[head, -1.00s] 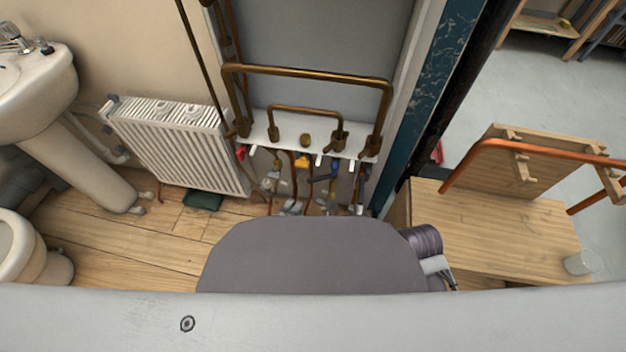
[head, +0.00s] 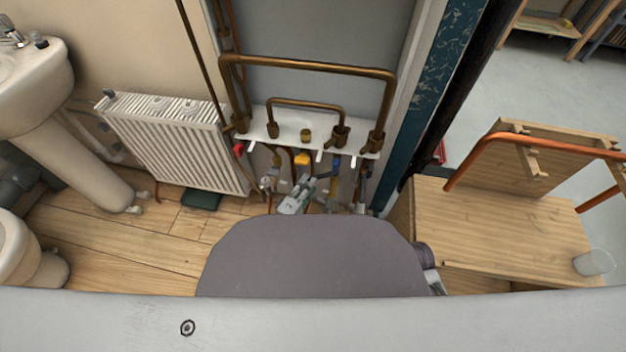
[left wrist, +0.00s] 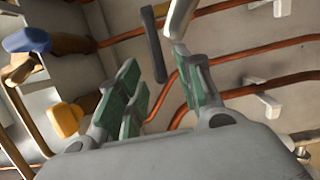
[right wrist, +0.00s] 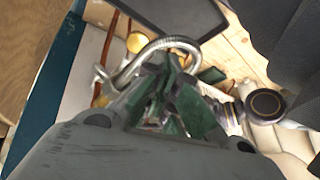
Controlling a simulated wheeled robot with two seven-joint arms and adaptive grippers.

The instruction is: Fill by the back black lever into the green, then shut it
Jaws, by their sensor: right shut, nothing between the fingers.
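My left gripper (head: 297,196) is among the valves under the white pipe shelf in the head view. In the left wrist view its green-padded fingers (left wrist: 154,62) are apart. A thin black lever (left wrist: 152,38) shows in the gap between them; I cannot tell whether either finger touches it. My right gripper (right wrist: 168,92) is shut and empty in the right wrist view, near a braided hose (right wrist: 176,43). A round dark disc with a yellowish ring (right wrist: 265,103) is right of it; no gauge reading or green zone is legible.
A blue knob (left wrist: 28,40) and a yellow knob (left wrist: 65,120) are left of the left fingers. Copper pipes (left wrist: 250,50) run close behind. A radiator (head: 175,145) stands left of the valves and a wooden bench (head: 500,225) right. Floorboards (head: 130,240) at left are clear.

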